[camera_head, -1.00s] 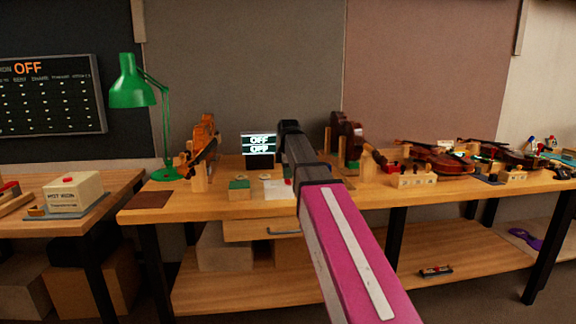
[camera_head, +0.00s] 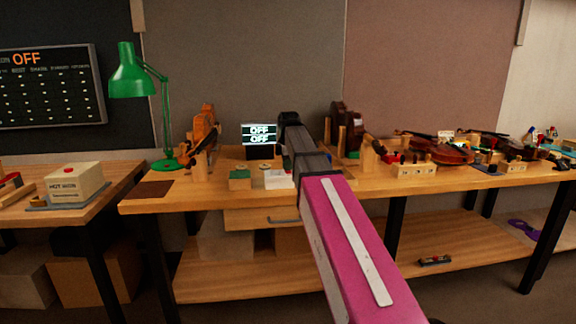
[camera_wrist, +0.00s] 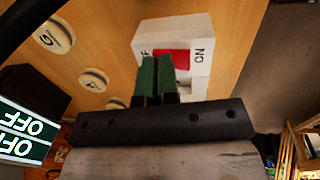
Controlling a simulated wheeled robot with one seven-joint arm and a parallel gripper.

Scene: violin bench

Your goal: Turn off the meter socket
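The meter socket appears to be the white box with a red rocker switch (camera_wrist: 172,58) in the wrist view. "ON" is printed to the right of the rocker, and an "F" shows at its left. In the head view a white box (camera_head: 278,180) stands on the bench beside my arm. My gripper (camera_wrist: 157,60) has its two green fingers side by side, with nothing visible between them. The fingertips overlap the near left part of the rocker; I cannot tell whether they touch. A display (camera_head: 259,134) reads "OFF" on both lines. My gripper's fingers are hidden in the head view.
Round labelled discs (camera_wrist: 93,79) lie left of the socket. Violins (camera_head: 437,150) and wooden blocks fill the bench's right side.

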